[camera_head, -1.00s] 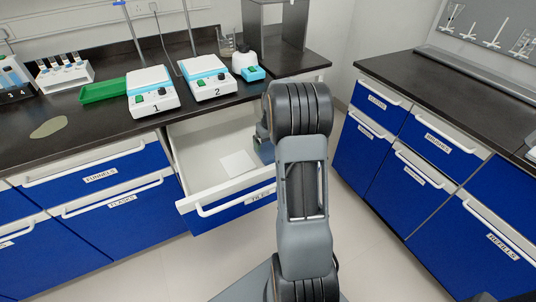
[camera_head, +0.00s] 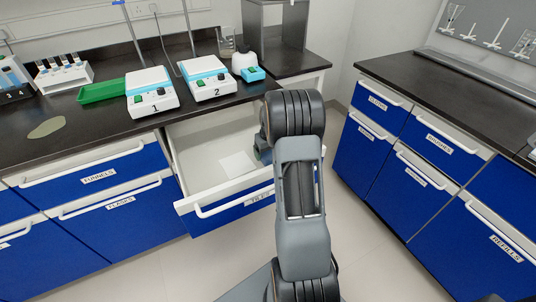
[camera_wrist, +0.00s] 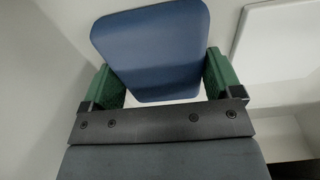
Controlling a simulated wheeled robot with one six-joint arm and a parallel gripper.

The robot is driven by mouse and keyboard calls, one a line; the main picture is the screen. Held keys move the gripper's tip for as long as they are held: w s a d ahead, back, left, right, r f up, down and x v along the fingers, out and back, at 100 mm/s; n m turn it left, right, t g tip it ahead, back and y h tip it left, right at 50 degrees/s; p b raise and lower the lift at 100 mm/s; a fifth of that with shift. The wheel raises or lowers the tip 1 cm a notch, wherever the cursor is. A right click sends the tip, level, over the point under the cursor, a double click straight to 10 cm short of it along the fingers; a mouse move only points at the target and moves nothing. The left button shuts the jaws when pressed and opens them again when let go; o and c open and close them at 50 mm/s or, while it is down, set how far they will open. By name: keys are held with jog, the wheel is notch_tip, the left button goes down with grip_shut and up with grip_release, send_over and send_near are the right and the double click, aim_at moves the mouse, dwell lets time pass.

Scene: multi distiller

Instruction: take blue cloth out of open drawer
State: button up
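The blue cloth (camera_wrist: 155,50) is a stiff-looking, rounded blue piece in the wrist view. Its lower part lies between the two green fingers of my gripper (camera_wrist: 165,82), which sit against its left and right edges. My gripper looks shut on it. The cloth's upper part flares wider than the gap between the fingers. The open drawer (camera_head: 190,207) is white inside with a blue front. In the head view my arm reaches over its right side, hiding the cloth and my fingertips.
A white square (camera_head: 238,164) lies on the drawer floor. The dark counter (camera_head: 95,132) above holds two numbered devices (camera_head: 152,92) and a green tray (camera_head: 102,91). Blue cabinets (camera_head: 395,160) stand to the right. Bare floor (camera_head: 165,262) is in front of the drawer.

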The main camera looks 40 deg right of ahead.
jog(key=c, duration=0.3)
jog(key=shift+c, duration=0.2)
